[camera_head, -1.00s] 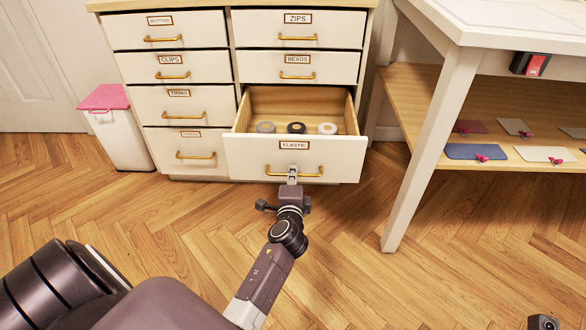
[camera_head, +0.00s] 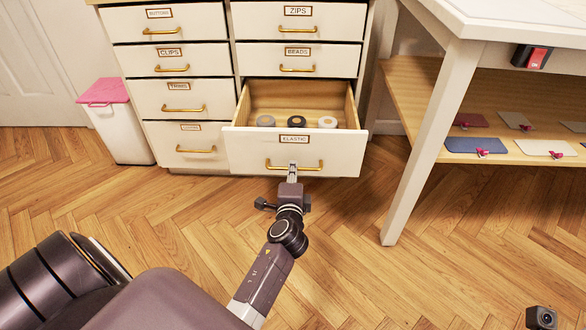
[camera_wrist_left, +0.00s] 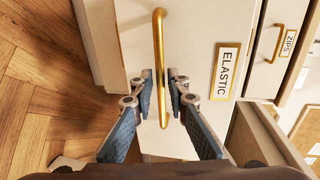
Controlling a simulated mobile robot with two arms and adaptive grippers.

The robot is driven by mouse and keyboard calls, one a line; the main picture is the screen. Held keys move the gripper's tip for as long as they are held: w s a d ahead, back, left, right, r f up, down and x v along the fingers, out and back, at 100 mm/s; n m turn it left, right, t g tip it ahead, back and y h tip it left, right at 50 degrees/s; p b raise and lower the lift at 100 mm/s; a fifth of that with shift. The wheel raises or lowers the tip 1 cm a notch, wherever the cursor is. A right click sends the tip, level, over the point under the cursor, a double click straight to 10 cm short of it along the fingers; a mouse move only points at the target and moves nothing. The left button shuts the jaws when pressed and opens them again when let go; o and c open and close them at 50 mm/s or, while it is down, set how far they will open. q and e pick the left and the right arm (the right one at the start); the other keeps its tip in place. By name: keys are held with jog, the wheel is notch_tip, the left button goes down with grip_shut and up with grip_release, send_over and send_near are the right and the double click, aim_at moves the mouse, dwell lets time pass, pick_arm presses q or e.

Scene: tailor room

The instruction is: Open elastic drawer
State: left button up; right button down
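The elastic drawer (camera_head: 240,150) stands pulled out from the chest, its inside showing and its label reading ELASTIC. Its gold handle (camera_head: 315,168) is on the front. My left gripper (camera_head: 292,168) is at the middle of this handle. In the left wrist view the handle (camera_wrist_left: 158,40) passes between the two fingertips of my left gripper (camera_wrist_left: 161,92). The fingers stand apart on either side of it, with a small gap showing. Firm contact cannot be made out. My right gripper is not in view.
Three rolls (camera_head: 297,121) lie in the drawer. The other drawers, such as BEADS (camera_head: 340,58), look shut. A white bin with a pink lid (camera_head: 104,92) stands left. A white table leg (camera_head: 425,150) stands right.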

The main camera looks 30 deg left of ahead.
pick_arm(q)
jog(key=v, duration=0.6)
jog(key=shift+w, duration=0.1)
dwell(0.3)
